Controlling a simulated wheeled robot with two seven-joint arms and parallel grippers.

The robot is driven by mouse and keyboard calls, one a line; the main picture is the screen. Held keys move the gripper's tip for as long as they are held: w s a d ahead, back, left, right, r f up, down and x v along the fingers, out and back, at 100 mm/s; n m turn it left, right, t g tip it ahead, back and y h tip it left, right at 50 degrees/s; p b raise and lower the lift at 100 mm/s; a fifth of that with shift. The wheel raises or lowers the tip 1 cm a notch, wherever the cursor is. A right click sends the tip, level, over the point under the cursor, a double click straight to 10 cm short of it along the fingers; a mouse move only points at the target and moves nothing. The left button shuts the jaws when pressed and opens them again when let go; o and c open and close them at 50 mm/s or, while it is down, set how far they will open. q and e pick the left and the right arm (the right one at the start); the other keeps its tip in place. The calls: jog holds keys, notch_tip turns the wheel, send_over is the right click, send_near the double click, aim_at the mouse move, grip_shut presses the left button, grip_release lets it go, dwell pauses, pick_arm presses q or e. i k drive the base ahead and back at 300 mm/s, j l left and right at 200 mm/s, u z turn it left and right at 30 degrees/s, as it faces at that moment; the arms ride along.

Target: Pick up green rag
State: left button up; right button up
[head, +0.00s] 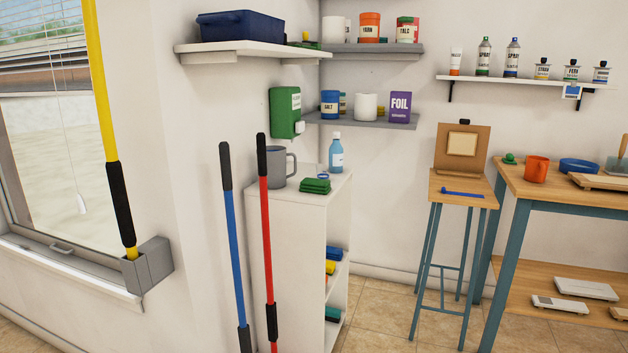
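A folded green rag (315,186) lies flat on the top of a white shelf cabinet (285,215), near its right front edge. A small blue ring-shaped thing sits just behind the rag, next to a grey mug (276,170). A blue bottle (336,153) stands farther back on the same top. Neither of my grippers shows in the head view.
A blue-handled pole (233,250) and a red-handled pole (267,235) stand upright in front of the cabinet. A yellow pole (105,90) stands in a grey holder (148,264) by the window. A stool (455,190) and workbench (560,198) are to the right.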

aim_at(307, 186)
jog(key=i+l, duration=0.1)
jog(key=i, duration=0.6)
jog(key=i+l+u, duration=0.1)
jog(key=i, duration=0.55)
